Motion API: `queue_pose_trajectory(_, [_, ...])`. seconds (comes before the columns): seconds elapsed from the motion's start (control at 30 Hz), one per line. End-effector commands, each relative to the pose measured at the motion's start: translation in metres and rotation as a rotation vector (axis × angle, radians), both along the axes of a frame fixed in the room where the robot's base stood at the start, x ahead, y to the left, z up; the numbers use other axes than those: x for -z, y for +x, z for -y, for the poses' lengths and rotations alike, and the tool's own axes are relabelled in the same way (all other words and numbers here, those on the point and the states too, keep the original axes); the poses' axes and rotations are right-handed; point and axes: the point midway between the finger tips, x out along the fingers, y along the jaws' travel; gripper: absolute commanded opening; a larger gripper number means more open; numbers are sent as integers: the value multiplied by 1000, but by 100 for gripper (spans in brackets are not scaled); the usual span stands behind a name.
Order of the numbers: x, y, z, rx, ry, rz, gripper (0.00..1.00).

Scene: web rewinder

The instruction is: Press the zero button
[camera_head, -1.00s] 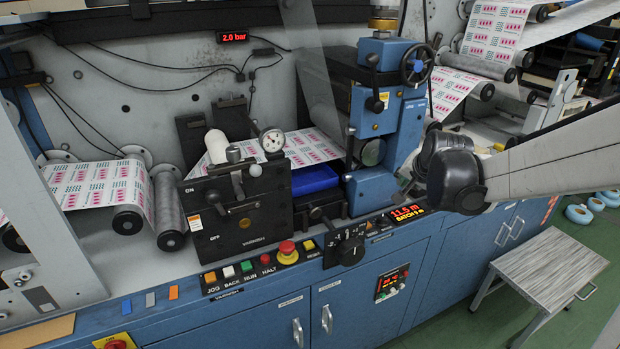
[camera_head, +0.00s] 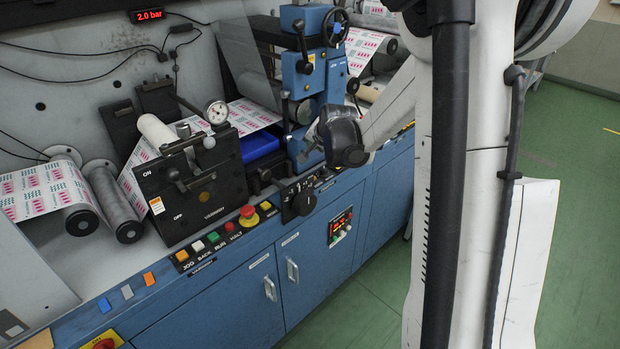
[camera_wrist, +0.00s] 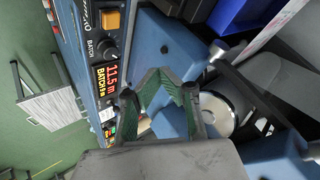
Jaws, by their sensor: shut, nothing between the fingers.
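An orange square button (camera_wrist: 110,19) is at the top of the wrist view, on the blue front panel. The white label beside it is cut short and ends in what looks like "RO". A black knob marked BATCH (camera_wrist: 105,48) lies between it and the red-lit display (camera_wrist: 111,84), which reads 11.5 m. My gripper (camera_wrist: 164,74) shows green-faced fingers with their tips together, nothing between them. The tips appear right of the button and lower in the picture, apart from it. In the head view my gripper (camera_head: 305,158) is in front of the blue press column; the button is too small to make out.
A row of buttons with a red mushroom stop (camera_head: 249,215) runs along the front edge, left of a black rotary switch (camera_head: 299,203). A black lever block (camera_head: 190,190) stands behind.

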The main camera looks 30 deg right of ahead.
Motion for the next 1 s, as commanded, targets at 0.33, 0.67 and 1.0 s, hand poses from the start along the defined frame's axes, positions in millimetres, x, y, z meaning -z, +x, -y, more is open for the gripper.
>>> queue_pose_trajectory(0.33, [17, 0, 0, 0, 0, 0, 0])
queue_pose_trajectory(0.67, [58, 0, 0, -1, -1, 0, 0])
queue_pose_trajectory(1.0, [88, 0, 0, 0, 0, 0, 0])
